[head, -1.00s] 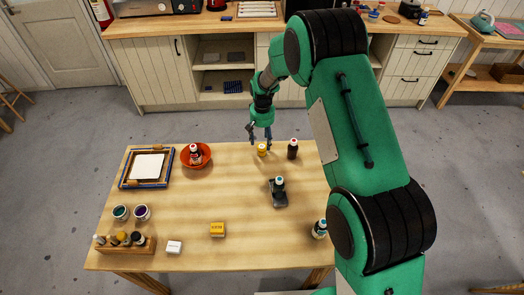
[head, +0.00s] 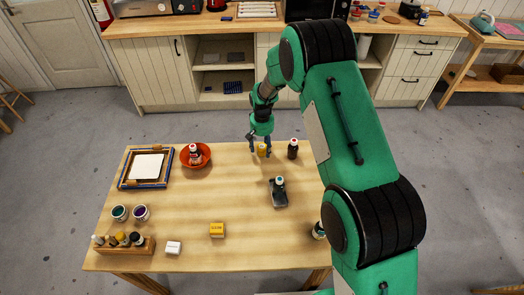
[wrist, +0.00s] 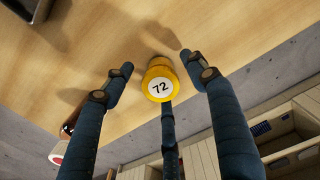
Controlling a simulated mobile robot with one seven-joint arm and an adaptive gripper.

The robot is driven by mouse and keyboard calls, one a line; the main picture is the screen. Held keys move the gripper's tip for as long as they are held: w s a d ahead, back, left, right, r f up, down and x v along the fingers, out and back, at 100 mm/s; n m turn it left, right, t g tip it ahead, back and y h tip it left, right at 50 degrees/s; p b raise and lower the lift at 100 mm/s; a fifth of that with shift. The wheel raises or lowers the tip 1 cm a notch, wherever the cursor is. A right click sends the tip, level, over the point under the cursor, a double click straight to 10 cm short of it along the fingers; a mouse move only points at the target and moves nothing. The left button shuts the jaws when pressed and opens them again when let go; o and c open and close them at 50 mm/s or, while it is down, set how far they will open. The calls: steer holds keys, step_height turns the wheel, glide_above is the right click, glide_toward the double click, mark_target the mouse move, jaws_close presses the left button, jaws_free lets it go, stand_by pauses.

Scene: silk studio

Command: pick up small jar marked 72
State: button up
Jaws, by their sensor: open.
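The small jar marked 72 (wrist: 160,84) is yellow with a white round label on its lid. It stands upright on the wooden table near the far edge. In the head view the jar (head: 262,150) sits between the fingers of my gripper (head: 261,146). In the wrist view my gripper (wrist: 165,92) is open. One finger is left of the jar and another is right of it, with gaps on both sides. A third finger shows below the jar, and I cannot tell whether it touches.
A dark bottle (head: 293,149) stands close to the right of the jar. A red bowl (head: 207,158) with a bottle in it is to the left. A dark stand (head: 279,198) holding a bottle is nearer the front. The table (head: 225,180) is clear around its middle.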

mark_target(262, 146)
steer(key=c, duration=1.3)
steer(key=shift+r, duration=0.15)
step_height(262, 146, up, 10)
steer(key=shift+f+p, duration=0.15)
steer(key=shift+p, duration=0.5)
